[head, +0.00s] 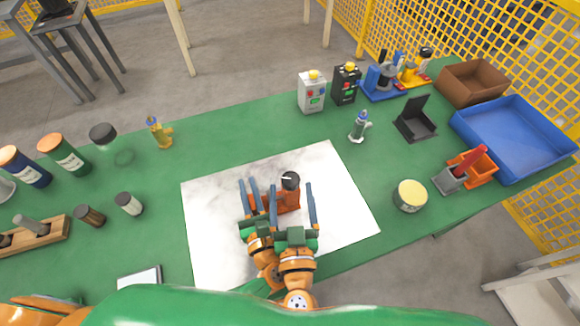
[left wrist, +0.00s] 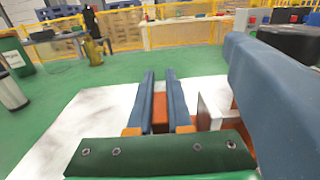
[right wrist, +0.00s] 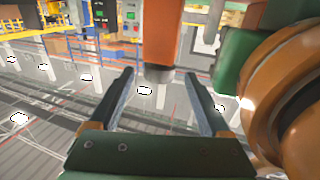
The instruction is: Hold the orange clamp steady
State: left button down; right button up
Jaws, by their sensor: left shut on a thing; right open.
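The orange clamp (head: 287,203) stands on the white sheet (head: 345,215) in the middle of the table, with a black knob (head: 290,180) on top. My left gripper (head: 248,184) is at the clamp's left side; in the left wrist view its fingers (left wrist: 160,80) are closed on an orange part (left wrist: 160,112). My right gripper (head: 292,188) is open, its fingers on either side of the clamp body. In the right wrist view the clamp (right wrist: 158,38) shows between and above the spread fingers (right wrist: 168,85); whether they touch it I cannot tell.
The two grippers are close side by side. A yellow-topped tin (head: 410,195), grey-and-red tool (head: 455,175), blue tray (head: 515,135) and brown bin (head: 472,82) are to the right. Jars (head: 65,155) and a wooden rack (head: 35,235) are on the left. The sheet's right part is clear.

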aim_at(291, 173)
jog(key=w, duration=0.4)
jog(key=w+a, duration=0.1)
jog(key=w, duration=0.1)
jog(key=shift+w, duration=0.4)
grip_shut()
